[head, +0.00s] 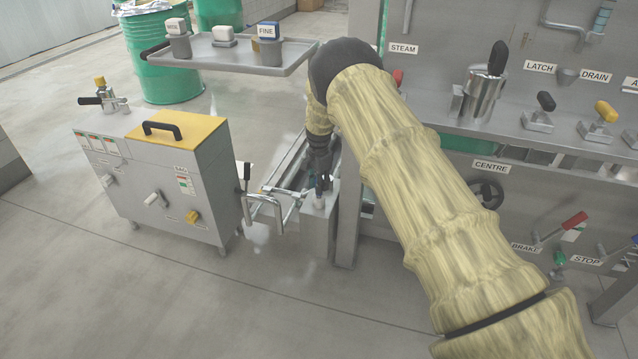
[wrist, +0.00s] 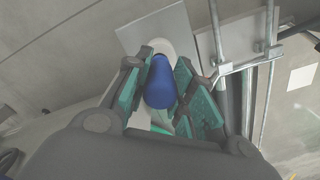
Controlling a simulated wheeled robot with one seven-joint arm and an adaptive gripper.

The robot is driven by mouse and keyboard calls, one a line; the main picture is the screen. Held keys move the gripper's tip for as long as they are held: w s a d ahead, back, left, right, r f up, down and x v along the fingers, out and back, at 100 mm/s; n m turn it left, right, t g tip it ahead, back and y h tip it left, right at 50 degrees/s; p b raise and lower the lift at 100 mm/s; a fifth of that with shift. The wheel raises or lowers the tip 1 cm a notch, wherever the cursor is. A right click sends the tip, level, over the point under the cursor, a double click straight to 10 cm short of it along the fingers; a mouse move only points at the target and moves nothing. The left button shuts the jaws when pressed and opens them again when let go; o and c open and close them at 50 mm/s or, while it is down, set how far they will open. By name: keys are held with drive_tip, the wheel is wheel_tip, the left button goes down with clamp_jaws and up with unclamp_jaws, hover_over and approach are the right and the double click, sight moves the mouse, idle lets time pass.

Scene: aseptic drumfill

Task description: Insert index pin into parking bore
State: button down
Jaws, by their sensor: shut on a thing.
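My gripper (head: 320,176) is at the end of my downward-reaching arm, over a narrow grey post (head: 319,228) beside the conveyor rails. In the wrist view its two green-padded fingers (wrist: 160,85) are shut on a blue rounded knob (wrist: 159,82), which I take to be the index pin's handle. The pin's shaft is hidden below the knob. A pale round surface shows behind the knob, on a flat grey plate (wrist: 143,38). The parking bore itself cannot be made out, and I cannot tell whether the pin is in it.
Metal guard rails (head: 265,208) run close left of the post; they also show in the wrist view (wrist: 220,68). A grey cabinet with a yellow top (head: 180,132) stands left. A labelled panel (head: 560,130) with levers is at right. Open floor lies in front.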

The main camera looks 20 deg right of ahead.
drive_tip(key=shift+f, duration=0.55)
drive_tip(key=c, duration=1.1)
unclamp_jaws()
drive_tip(key=shift+c, duration=0.2)
drive_tip(key=shift+r, duration=3.75)
drive_tip(key=shift+s, duration=0.1)
